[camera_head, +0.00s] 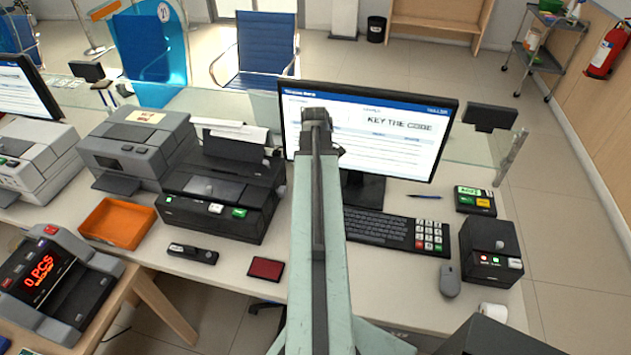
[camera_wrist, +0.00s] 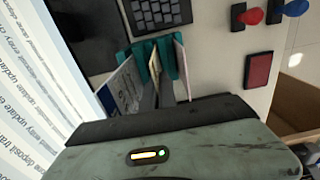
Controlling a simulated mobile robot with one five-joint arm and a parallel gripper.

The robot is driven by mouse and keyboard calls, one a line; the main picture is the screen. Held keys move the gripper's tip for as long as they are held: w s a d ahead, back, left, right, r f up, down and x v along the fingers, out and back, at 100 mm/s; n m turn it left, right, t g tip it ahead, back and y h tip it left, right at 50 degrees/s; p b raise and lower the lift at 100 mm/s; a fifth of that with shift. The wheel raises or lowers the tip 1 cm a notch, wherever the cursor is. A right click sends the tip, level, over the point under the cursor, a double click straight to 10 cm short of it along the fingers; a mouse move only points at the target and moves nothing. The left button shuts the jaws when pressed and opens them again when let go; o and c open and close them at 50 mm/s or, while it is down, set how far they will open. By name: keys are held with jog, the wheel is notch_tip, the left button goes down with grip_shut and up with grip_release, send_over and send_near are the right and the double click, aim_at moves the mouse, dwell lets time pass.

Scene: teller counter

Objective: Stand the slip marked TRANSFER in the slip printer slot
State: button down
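My gripper (camera_wrist: 158,75) points at a small teal holder in the wrist view (camera_wrist: 141,62). Its two grey fingers show, but their tips are hard to separate from the holder, so I cannot tell whether they are shut. A pale slip with blurred print (camera_wrist: 120,90) stands left of the fingers, and a second slip edge (camera_wrist: 182,68) shows to their right. I cannot read TRANSFER on either. In the head view my arm hides the holder, and my gripper (camera_head: 318,120) is in front of the monitor. A black printer with paper at its back (camera_head: 222,195) stands at the left; no slot label is legible.
The monitor (camera_head: 370,125) reads KEY THE CODE. A keyboard (camera_head: 385,228), mouse (camera_head: 450,281) and small black device (camera_head: 490,252) are on the right. A red pad (camera_head: 266,269), stapler-like object (camera_head: 193,253) and orange tray (camera_head: 118,223) are on the left. Red (camera_wrist: 250,16) and blue-topped (camera_wrist: 294,8) stamps show in the wrist view.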

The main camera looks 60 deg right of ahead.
jog(key=shift+r+p, duration=5.6)
jog(key=shift+r, duration=0.15)
jog(key=shift+f, duration=0.1)
